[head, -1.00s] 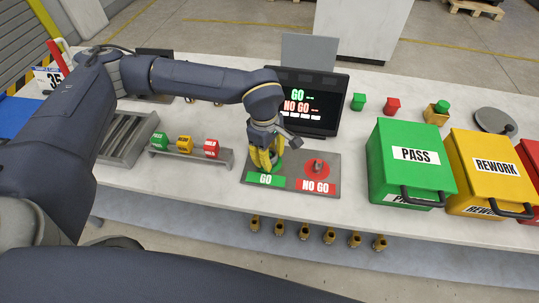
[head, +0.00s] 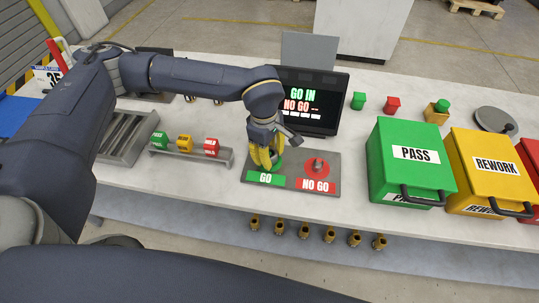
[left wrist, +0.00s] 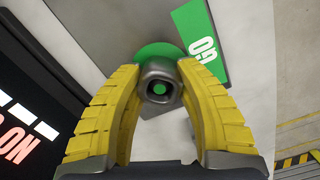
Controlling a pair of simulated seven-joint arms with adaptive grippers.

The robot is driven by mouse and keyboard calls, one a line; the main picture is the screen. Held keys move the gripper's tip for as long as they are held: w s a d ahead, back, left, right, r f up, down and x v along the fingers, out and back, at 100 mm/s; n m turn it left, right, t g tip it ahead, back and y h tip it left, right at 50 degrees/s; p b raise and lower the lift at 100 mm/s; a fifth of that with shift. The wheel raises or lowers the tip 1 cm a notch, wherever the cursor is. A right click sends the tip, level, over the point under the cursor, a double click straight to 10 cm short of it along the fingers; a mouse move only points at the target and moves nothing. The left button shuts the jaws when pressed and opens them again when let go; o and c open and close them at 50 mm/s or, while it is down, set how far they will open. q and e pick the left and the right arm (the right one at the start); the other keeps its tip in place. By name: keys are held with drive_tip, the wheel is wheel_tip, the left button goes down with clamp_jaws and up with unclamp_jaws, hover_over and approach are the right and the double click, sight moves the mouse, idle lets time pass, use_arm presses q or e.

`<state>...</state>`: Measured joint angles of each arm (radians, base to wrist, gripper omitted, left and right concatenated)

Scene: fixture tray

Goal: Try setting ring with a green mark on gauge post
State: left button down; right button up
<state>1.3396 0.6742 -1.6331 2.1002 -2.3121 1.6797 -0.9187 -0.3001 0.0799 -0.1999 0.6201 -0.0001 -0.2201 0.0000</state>
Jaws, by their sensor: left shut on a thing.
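A grey metal ring (left wrist: 158,72) sits between the yellow fingertips of my left gripper (left wrist: 160,90), which are shut on it. A small green spot shows in its opening; I cannot tell whether this is its mark or something under it. The gripper, also in the head view (head: 264,160), points down at the green GO disc (left wrist: 150,50) of the gauge plate (head: 294,162). The fingers hide the GO post, so how far the ring is around it cannot be seen. The NO GO post (head: 318,164) stands bare on its red disc. My right gripper is not in view.
A screen (head: 328,115) behind the plate reads GO IN and NO GO --. A small rack (head: 190,156) with green, yellow and red blocks is left of it. The PASS box (head: 385,150) and REWORK box (head: 472,155) stand right. Table between plate and PASS box is clear.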

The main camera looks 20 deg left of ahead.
use_arm(q)
drive_tip(key=shift+r, duration=3.25)
drive_tip(key=m, duration=0.4)
drive_tip(key=shift+s+a, duration=0.15)
drive_tip(key=shift+a, duration=0.15)
drive_tip(key=m, duration=0.2)
drive_tip(key=a+m, duration=0.1)
drive_tip(key=m, duration=0.2)
drive_tip(key=shift+s+a+r+m+y, duration=0.1)
drive_tip(key=shift+s+a+m+y, duration=0.1)
drive_tip(key=shift+a+m+y, duration=0.15)
drive_tip(key=shift+s+a+m+g, duration=0.15)
drive_tip(key=shift+a+m+g, duration=0.3)
drive_tip(key=shift+m, duration=0.8)
drive_tip(key=shift+s+a+m, duration=0.15)
drive_tip(key=shift+a+m, duration=0.75)
drive_tip(key=shift+m, duration=0.3)
drive_tip(key=shift+a, duration=0.25)
drive_tip(key=shift+s+a, duration=0.15)
drive_tip(key=shift+a, duration=0.55)
